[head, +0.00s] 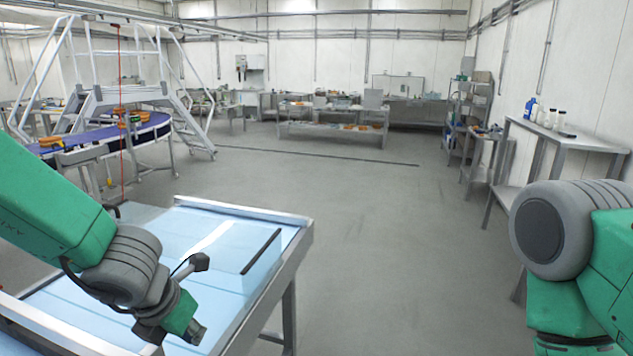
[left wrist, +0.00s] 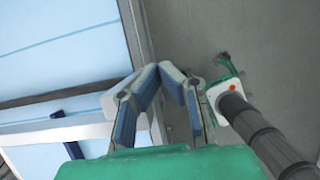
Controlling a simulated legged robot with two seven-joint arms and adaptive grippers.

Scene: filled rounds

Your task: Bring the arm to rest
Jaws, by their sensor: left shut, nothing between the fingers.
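My left arm (head: 60,215) comes in from the left and reaches down over the near edge of a light-blue table. My left gripper (head: 193,334) is low in the head view, near the table's front edge. In the left wrist view the left gripper (left wrist: 164,72) has its two fingers drawn together, with nothing between them. Below its fingertips lie the table edge and grey floor. My right arm (head: 585,250) shows at the right edge of the head view. Its gripper is out of the picture.
The metal-rimmed blue table (head: 302,228) carries a clear panel with a dark bar (head: 261,252). A purple conveyor (head: 105,138) with orange items and stepped platforms stand at the back left. A side table (head: 575,138) with bottles stands at the right. The middle floor is clear.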

